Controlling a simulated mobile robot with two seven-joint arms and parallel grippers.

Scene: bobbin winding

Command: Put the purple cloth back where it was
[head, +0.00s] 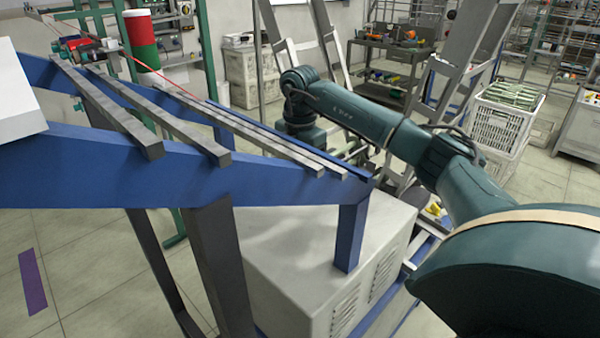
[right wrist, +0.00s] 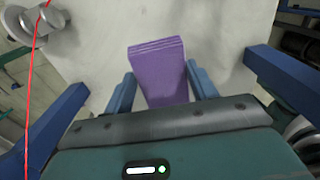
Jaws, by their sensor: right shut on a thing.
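The folded purple cloth (right wrist: 160,75) shows in the right wrist view, its layered edge facing up the picture. My right gripper (right wrist: 162,92) is shut on it, with a blue finger on each side. A pale flat surface (right wrist: 90,50) lies beyond the cloth; I cannot tell whether the cloth touches it. In the head view my right arm reaches in from the right and bends down behind the blue frame (head: 290,182). The gripper and the cloth are hidden there. My left gripper is in neither view.
A pale cabinet (head: 290,265) stands under the blue frame. A red thread (right wrist: 33,75) runs down the left of the wrist view, near a metal roller (right wrist: 42,25). A white crate (head: 500,122) stands at the right. A purple strip (head: 33,282) lies on the floor.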

